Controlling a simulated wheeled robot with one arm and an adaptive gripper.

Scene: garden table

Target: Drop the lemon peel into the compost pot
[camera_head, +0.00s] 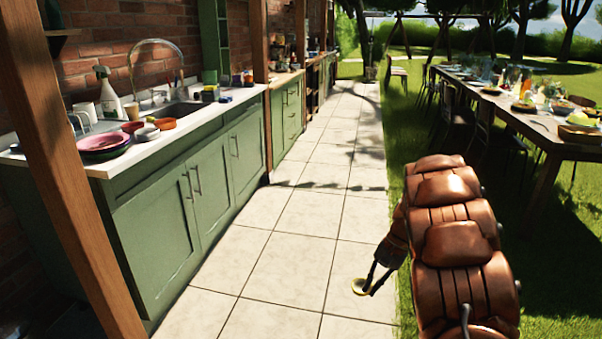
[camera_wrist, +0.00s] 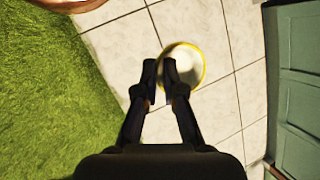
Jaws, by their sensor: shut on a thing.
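The lemon peel (camera_head: 358,287) is a small pale disc or cup with a yellow rim. My gripper (camera_head: 368,284) is shut on it and holds it in the air above the tiled path. In the wrist view, the peel (camera_wrist: 188,66) shows at the tips of my gripper (camera_wrist: 161,68), its pale inside facing the camera. Part of its edge is hidden behind a finger. I cannot make out the compost pot for certain in either view.
A green counter (camera_head: 190,205) with a sink, spray bottle (camera_head: 109,94) and stacked plates (camera_head: 103,143) runs along the left. A wooden post (camera_head: 70,170) stands at the near left. A laid dining table (camera_head: 545,125) with chairs stands on the grass at right. The tiled path (camera_head: 300,225) is clear.

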